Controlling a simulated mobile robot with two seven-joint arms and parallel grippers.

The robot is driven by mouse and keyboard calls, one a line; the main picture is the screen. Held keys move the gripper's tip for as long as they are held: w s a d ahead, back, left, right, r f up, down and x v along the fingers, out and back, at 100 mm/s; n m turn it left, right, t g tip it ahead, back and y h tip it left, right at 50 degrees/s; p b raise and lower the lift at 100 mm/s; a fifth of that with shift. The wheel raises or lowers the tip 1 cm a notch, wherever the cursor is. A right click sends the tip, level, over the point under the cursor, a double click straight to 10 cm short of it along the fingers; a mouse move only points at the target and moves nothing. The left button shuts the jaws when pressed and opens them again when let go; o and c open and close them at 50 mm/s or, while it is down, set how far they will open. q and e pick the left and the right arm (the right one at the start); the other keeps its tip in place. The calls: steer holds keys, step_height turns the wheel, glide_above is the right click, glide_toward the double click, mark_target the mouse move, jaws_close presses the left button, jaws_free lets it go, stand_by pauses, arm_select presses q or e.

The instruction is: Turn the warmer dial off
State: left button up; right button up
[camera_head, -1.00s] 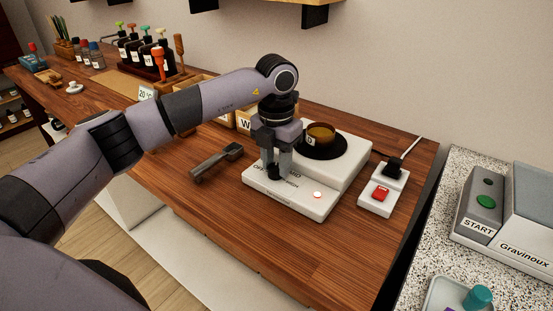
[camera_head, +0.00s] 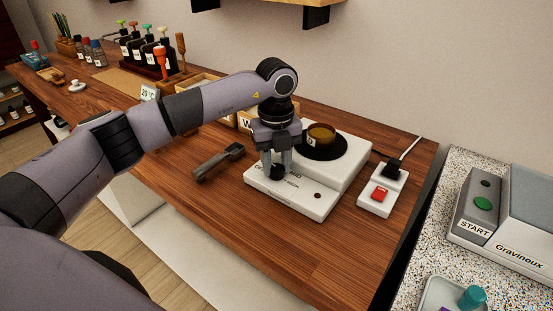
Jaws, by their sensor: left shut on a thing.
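The white warmer (camera_head: 312,204) stands on the wooden table, with a round black plate (camera_head: 340,150) at its back. An amber cup (camera_head: 321,135) sits on that plate. The black dial (camera_head: 277,172) is on the warmer's front left, partly hidden by my fingers. My left gripper (camera_head: 277,168) points down and is shut on the dial. The small indicator light (camera_head: 318,196) on the front right looks dark. The printing around the dial is partly covered. My right gripper is not in view.
A dark metal tool (camera_head: 218,162) lies left of the warmer. A white power strip (camera_head: 368,204) with a red switch (camera_head: 379,194) and a black plug stands to the right. Wooden boxes are behind my gripper. The table's front is clear.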

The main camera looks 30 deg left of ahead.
mark_target(275, 167)
arm_select(q)
steer(key=shift+r+n, duration=0.1)
steer(key=shift+n, duration=0.9)
steer(key=shift+a, duration=0.1)
steer(key=o, duration=0.8)
steer(key=shift+c, duration=0.2)
step_height(275, 167, up, 7)
steer(key=shift+r+b, duration=0.1)
steer(key=shift+b, duration=0.2)
steer(key=shift+s, duration=0.1)
